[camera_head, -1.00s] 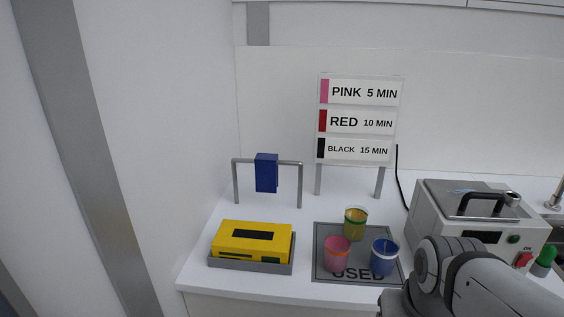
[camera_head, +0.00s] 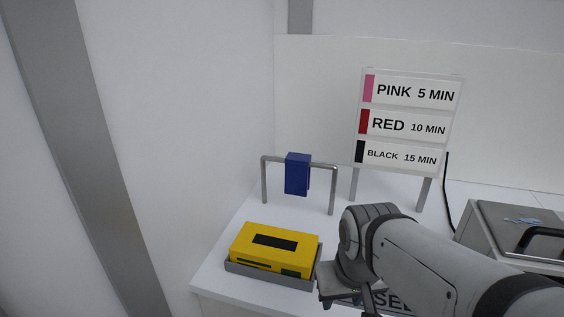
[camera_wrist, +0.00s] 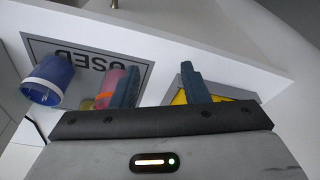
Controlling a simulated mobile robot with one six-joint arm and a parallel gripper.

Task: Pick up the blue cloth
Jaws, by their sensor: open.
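The blue cloth (camera_head: 297,174) hangs folded over the top bar of a grey metal rail (camera_head: 323,164) at the back left of the white counter. The cloth does not show in the wrist view. My gripper (camera_wrist: 158,84) is open in the wrist view, its two fingers apart, one in front of the pink jar and one in front of the yellow box. In the head view my arm reaches in from the lower right. It is in front of and to the right of the cloth, apart from it.
A yellow box (camera_head: 273,243) sits in a grey tray (camera_head: 270,277) in front of the rail. A blue jar (camera_wrist: 50,78) and a pink jar (camera_wrist: 109,82) stand on the USED mat (camera_wrist: 143,62). A timing sign (camera_head: 408,122) and a grey machine (camera_head: 490,232) stand to the right.

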